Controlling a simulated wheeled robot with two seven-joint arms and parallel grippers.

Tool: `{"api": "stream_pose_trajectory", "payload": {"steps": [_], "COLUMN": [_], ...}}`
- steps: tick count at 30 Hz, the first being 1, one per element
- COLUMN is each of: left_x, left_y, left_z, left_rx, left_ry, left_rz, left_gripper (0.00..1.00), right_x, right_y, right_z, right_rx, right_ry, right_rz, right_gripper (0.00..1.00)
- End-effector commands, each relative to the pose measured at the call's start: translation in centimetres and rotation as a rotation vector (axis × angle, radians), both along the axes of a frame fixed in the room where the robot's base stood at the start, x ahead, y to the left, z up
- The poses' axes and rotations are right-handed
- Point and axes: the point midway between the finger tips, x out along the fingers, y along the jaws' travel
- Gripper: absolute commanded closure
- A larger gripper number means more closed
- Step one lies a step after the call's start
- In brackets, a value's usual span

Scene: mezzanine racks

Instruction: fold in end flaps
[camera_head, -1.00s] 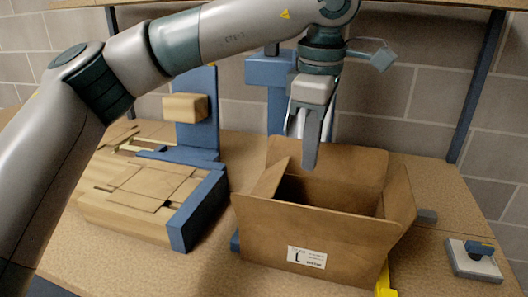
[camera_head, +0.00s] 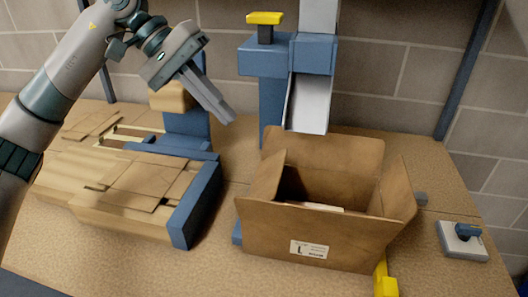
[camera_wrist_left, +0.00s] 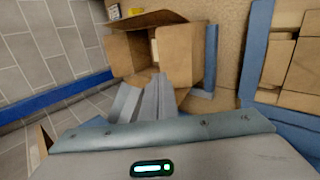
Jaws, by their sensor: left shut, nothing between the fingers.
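The open brown cardboard box (camera_head: 300,238) stands on the bench with a label on its front. Its left end flap (camera_head: 264,178) and right end flap (camera_head: 398,188) stand up, the right one leaning outward. The back flap (camera_head: 325,158) stands upright behind. A pale item (camera_head: 322,207) shows inside the box. My left gripper (camera_head: 229,118) is shut and empty, up and left of the box, apart from it. In the left wrist view its fingers (camera_wrist_left: 152,98) overlap the box (camera_wrist_left: 122,54) in the picture. My right gripper is not in view.
A grey chute (camera_head: 308,105) on a blue stand (camera_head: 270,100) with a yellow knob (camera_head: 264,18) hangs over the box's back. Flat cartons (camera_head: 120,190) lie in a blue-ended holder at left. A switch unit (camera_head: 463,240) sits at right, a yellow piece (camera_head: 384,280) at the box's front-right corner.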

Motion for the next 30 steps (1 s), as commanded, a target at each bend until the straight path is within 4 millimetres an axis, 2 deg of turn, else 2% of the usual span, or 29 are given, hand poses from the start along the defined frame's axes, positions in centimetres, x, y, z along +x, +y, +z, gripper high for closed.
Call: {"api": "stream_pose_trajectory", "payload": {"steps": [17, 23, 30], "left_x": [0.0, -0.2, -0.8], "left_y": [0.1, -0.9, -3.3], "left_z": [-0.1, -1.3, -3.9], "left_rx": [-0.015, -0.014, -0.014], "left_ry": [-0.020, -0.018, -0.017], "left_rz": [-0.020, -0.020, -0.023], "left_gripper": [1.00, 1.00, 1.00], "right_x": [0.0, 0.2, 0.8], "right_y": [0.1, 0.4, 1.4], "right_z": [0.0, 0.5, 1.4], "right_rx": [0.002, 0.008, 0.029], "right_ry": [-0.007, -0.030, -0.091], "right_rz": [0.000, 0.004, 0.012], "right_gripper": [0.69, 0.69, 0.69]}}
